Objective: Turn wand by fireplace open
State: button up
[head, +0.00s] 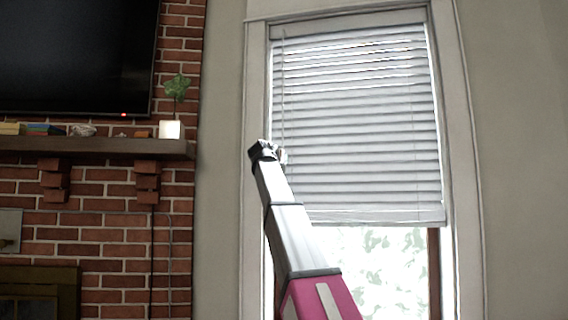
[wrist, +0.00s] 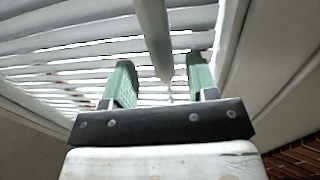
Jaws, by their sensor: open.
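The wand (head: 282,100) is a thin pale rod hanging along the left side of the white window blind (head: 355,120). In the wrist view the wand (wrist: 153,35) comes down from the top and its lower end shows between the two green fingertips. My gripper (wrist: 161,80) is open, with a finger on each side of the wand and a gap visible on both sides. In the head view my gripper (head: 268,152) is up at the left edge of the blind, by the wand's lower part. The blind's slats show bright gaps, mostly near the top.
The window frame (head: 256,110) runs close on the left of my gripper. A brick fireplace with a wooden mantel (head: 100,148) stands further left, holding a potted plant (head: 172,128) and small items. A dark television (head: 75,55) hangs above. Bare wall lies right of the window.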

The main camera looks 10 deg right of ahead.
jog(key=x, duration=0.6)
jog(key=shift+w, duration=0.25)
jog(key=shift+d, duration=0.1)
jog(key=c, duration=0.9)
